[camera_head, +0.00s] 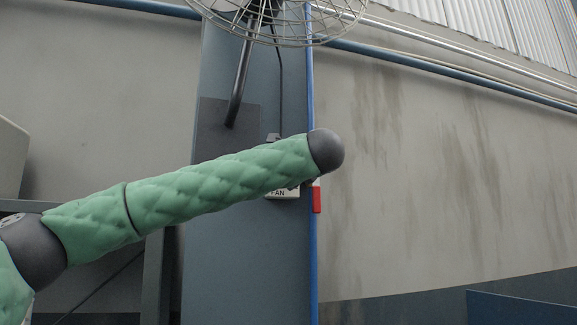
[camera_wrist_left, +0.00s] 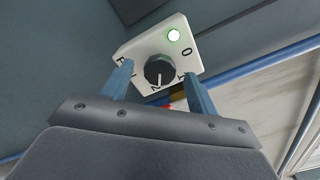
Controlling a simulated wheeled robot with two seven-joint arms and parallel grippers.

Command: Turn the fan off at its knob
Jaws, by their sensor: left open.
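The fan (camera_head: 275,15) is a wire-caged fan at the top of the head view, on a bracket from a blue-grey column. Its white control box (camera_head: 283,195), marked FAN, is mostly hidden behind my left arm. My right gripper is not in view.
The column (camera_head: 245,250) stands behind my left arm. A blue pipe (camera_head: 313,260) runs down its right edge, with a red piece (camera_head: 317,198) near the box. Dark metal framing (camera_head: 155,275) stands at the left. The space before the wall (camera_head: 430,170) at right looks clear.

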